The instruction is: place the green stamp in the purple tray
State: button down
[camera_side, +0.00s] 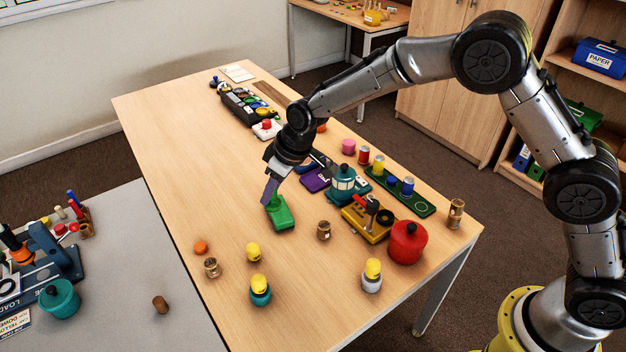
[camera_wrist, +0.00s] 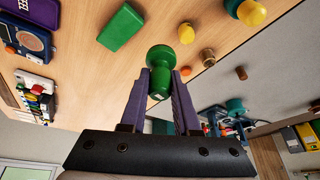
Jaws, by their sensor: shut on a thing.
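My gripper (camera_wrist: 160,80) has purple fingers and is shut on the green stamp (camera_wrist: 160,57), which has a rounded end and sits between the fingertips. In the side view the gripper (camera_side: 269,196) is near the middle of the table, above a flat green block (camera_side: 283,219). The green block (camera_wrist: 120,27) also shows in the wrist view, apart from the stamp. In the side view the stamp is small and partly hidden by the fingers. A flat purple thing with a light mark, seemingly the purple tray (camera_side: 314,181), lies to the right of the gripper.
A teal pot (camera_side: 343,180), a yellow machine (camera_side: 366,220) and a red pot (camera_side: 407,243) stand to the right. A green rack (camera_side: 418,203) holds coloured cylinders. Yellow-topped pieces (camera_side: 259,284) and small wooden ones (camera_side: 212,267) stand nearer the front. The table's left side (camera_side: 185,150) is clear.

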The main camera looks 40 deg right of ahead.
jog(key=w+d+m+h, duration=0.1)
jog(key=w+d+m, duration=0.2)
jog(key=w+d, duration=0.45)
jog(key=m+h, duration=0.2)
jog(key=m, duration=0.1)
send_over(319, 174)
jog(key=s, duration=0.2)
notch_tip(319, 174, down, 4)
jog(key=shift+t, duration=0.3)
notch_tip(319, 174, down, 5)
jog(key=shift+d+f, duration=0.1)
jog(key=shift+d, duration=0.05)
jog(key=shift+f, duration=2.25)
jog(key=shift+f, duration=0.15)
jog(key=c, duration=0.6)
grip_release()
jog(key=shift+c, duration=0.2)
